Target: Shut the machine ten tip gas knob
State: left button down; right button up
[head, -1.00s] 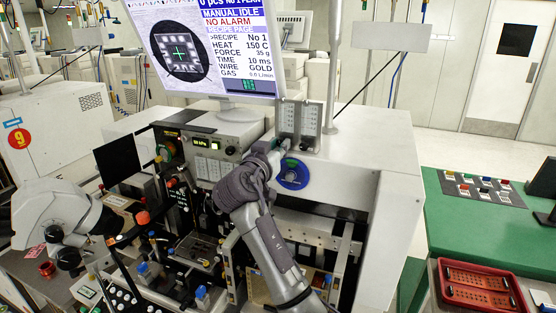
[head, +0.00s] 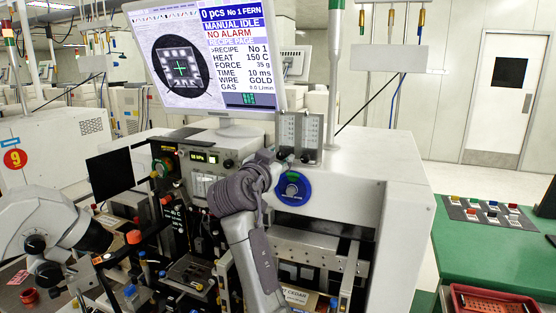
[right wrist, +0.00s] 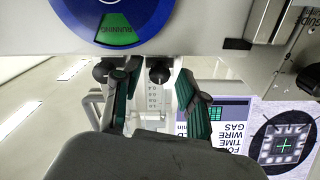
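Two dark round knobs show in the right wrist view, one knob (right wrist: 159,72) between my fingers and another knob (right wrist: 102,72) outside the left finger. I cannot read which is the tip gas knob. In the head view a flow meter panel (head: 300,130) stands on the machine (head: 365,165), above a blue round dial (head: 292,188). My right gripper (right wrist: 158,86) is open around the middle knob, with no clear contact; in the head view the gripper (head: 272,160) is at the panel's lower left and partly hides the knobs. My left gripper is not in view.
A monitor (head: 215,55) above reads MANUAL IDLE, NO ALARM and gas 0.0 L/min. A microscope (head: 45,225) stands at left. A machine marked 9 (head: 15,159) is behind it. A green table (head: 480,240) with a red tray (head: 495,300) is at right.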

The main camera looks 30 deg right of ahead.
jog(key=shift+s+a, duration=0.1)
jog(key=shift+a, duration=0.05)
jog(key=v, duration=0.7)
jog(key=shift+s+a+f, duration=0.1)
dwell(0.6)
